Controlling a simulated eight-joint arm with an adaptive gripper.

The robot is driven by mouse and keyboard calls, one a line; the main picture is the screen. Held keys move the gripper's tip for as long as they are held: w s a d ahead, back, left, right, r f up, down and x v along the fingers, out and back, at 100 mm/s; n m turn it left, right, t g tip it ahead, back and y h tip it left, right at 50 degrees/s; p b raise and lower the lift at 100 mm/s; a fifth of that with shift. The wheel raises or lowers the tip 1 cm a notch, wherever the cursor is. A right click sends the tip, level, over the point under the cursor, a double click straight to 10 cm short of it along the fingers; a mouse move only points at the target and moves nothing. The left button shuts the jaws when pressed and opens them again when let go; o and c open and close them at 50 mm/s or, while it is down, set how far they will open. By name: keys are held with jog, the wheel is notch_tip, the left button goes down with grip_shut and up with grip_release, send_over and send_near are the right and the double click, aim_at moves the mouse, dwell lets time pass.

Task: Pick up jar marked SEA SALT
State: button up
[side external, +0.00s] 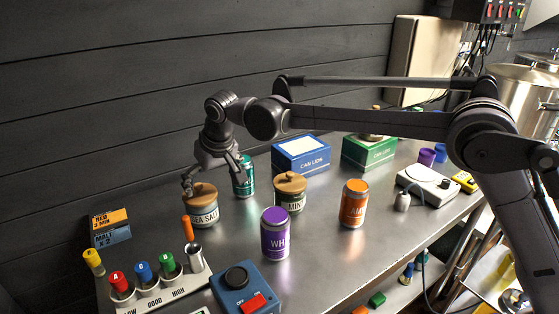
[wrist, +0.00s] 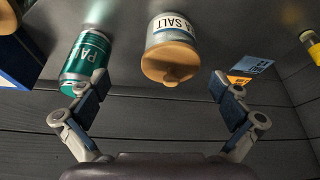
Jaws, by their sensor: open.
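The jar marked SEA SALT (side external: 202,208) stands upright on the metal table at the left, with a wooden lid and a white label. My gripper (side external: 215,184) is just above and behind it in the side view, fingers apart. In the wrist view the jar (wrist: 170,48) appears between and beyond the open fingers (wrist: 158,98), with its lid toward me. Nothing is held. A teal can (side external: 244,176) stands close to the jar; in the wrist view the can (wrist: 86,58) is by the left finger, and I cannot tell whether they touch.
A second wooden-lidded jar (side external: 290,194), a purple can (side external: 275,236) and an orange can (side external: 353,205) stand to the right. Blue (side external: 301,156) and green (side external: 369,153) boxes are behind. A vial rack (side external: 165,292) and a blue switch box (side external: 243,290) are in front.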

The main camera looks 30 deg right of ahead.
aim_at(206, 196)
jog(key=shift+w+a+f, duration=0.3)
jog(key=shift+a+f, duration=0.3)
jog(key=x, duration=0.5)
jog(key=shift+s, duration=0.1)
jog(key=shift+a+x, duration=0.15)
jog(key=shift+x, duration=1.2)
jog(key=shift+a+x, duration=0.15)
jog(key=shift+x, duration=1.25)
jog(key=shift+s, duration=0.1)
jog(key=c, duration=1.7)
